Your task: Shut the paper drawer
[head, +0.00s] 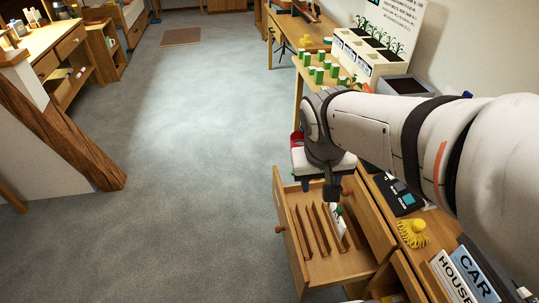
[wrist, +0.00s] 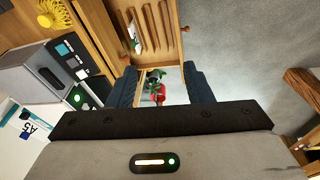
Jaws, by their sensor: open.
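The open wooden drawer (head: 297,247) sticks out to the left from the desk in the head view. It has several thin upright dividers and a white item with a green part (head: 338,218) inside. A round knob (head: 279,229) is on its front. In the wrist view the drawer (wrist: 169,45) shows at the top, with its knob (wrist: 185,28) on the right side. My gripper (wrist: 161,88) is open and empty, its two dark fingers apart. In the head view my gripper (head: 331,190) hangs near the drawer's far end; whether it touches cannot be told.
A red pot with a green plant (wrist: 158,90) shows beyond the fingers. A yellow figure (head: 413,233), a dark keypad device (head: 399,194) and upright word cards (head: 465,275) stand on the desk. Grey floor (head: 180,220) left of the drawer is free.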

